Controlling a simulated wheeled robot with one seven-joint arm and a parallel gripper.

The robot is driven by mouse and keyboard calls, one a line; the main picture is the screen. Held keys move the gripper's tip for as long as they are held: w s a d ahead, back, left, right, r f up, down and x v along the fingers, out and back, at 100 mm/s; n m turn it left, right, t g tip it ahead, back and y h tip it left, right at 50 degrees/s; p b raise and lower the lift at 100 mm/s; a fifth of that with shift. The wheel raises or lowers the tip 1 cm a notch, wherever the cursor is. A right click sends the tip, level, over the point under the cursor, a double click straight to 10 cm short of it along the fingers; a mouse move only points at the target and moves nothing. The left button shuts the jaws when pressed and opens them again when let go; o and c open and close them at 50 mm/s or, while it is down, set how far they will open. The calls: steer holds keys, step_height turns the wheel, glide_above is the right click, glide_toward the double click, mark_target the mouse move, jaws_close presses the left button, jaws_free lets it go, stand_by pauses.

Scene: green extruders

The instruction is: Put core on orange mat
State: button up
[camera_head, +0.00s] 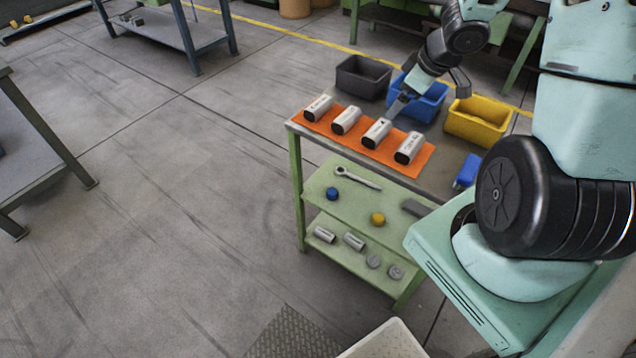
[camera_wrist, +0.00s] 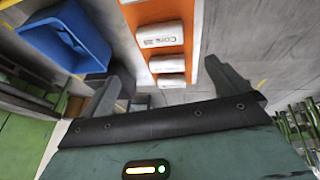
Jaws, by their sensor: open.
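Several white cylindrical cores with dark ends lie in a row on the orange mat (camera_head: 428,160) on the green-framed table. They are the far-left core (camera_head: 318,108), the second core (camera_head: 346,120), the third core (camera_head: 377,133) and the right core (camera_head: 409,147).
Behind the mat stand a black bin (camera_head: 361,77), a blue bin (camera_head: 430,98) and a yellow bin (camera_head: 480,122). A small blue item (camera_head: 467,171) lies at the table's right.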

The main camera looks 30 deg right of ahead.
steer(key=a+r+n, duration=0.1)
steer(key=a+r, duration=0.2)
steer(key=a, duration=0.7)
steer(key=a+r, duration=0.4)
steer(key=a, duration=0.7)
steer(key=s+a+r+n+g, duration=0.2)
steer(key=s+a+g, duration=0.2)
steer(key=s+a, duration=1.2)
steer(key=s, duration=0.3)
steer(key=shift+s+r+g+y, duration=0.2)
steer(key=shift+s+g+y, duration=0.1)
steer(key=shift+g, duration=0.1)
steer(key=shift+d, duration=0.15)
